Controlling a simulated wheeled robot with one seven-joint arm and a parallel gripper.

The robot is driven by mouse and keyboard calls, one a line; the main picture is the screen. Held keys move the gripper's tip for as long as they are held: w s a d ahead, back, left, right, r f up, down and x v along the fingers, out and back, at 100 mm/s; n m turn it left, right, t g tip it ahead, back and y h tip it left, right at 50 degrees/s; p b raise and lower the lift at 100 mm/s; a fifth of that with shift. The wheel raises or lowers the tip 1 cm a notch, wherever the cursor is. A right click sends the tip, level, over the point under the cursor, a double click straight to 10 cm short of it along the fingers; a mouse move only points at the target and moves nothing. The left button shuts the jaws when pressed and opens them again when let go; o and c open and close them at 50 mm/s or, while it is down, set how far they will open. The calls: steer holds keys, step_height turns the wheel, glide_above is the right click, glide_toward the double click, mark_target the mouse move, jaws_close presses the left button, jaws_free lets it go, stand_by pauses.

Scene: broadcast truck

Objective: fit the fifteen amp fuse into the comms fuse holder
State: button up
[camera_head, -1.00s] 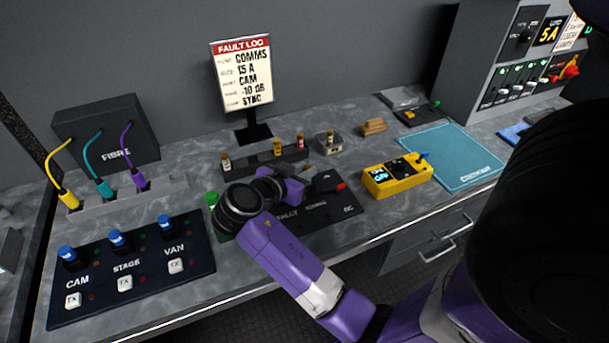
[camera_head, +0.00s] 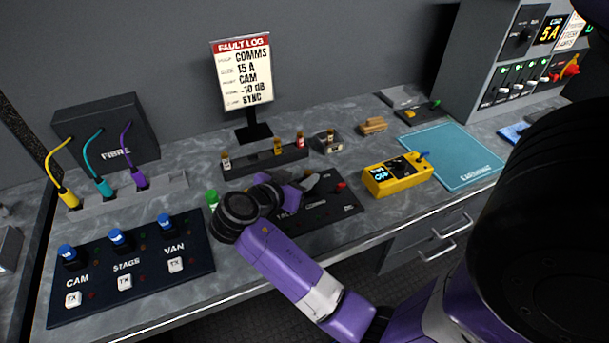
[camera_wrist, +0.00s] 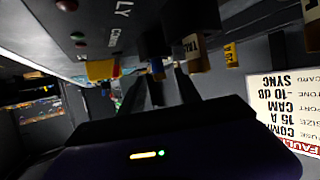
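A dark fuse rack (camera_head: 262,162) stands behind the black fuse panel (camera_head: 325,210) and holds several small fuses, one white-banded at its left end (camera_head: 226,162), one amber (camera_head: 277,147) and one red (camera_head: 300,140). Their ratings are too small to read in the head view. The wrist view shows the COMMS lettering on the panel (camera_wrist: 85,30) and a tan labelled fuse (camera_wrist: 195,52). My gripper (camera_head: 308,184) is low over the back of the panel, in front of the rack. Its fingers (camera_wrist: 165,88) look apart, with no fuse clearly between them. My wrist hides the panel's left part.
The fault log sign (camera_head: 241,75) reads COMMS, 15 A. A small grey block with one fuse (camera_head: 327,142) stands right of the rack. A yellow meter (camera_head: 397,177), a teal mat (camera_head: 452,157) and a wooden block (camera_head: 374,125) lie right. A switch panel (camera_head: 130,265) is front left.

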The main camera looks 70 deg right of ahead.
steer(key=b+v, duration=0.1)
steer(key=v, duration=1)
steer(key=shift+b, duration=0.3)
steer(key=shift+f, duration=0.15)
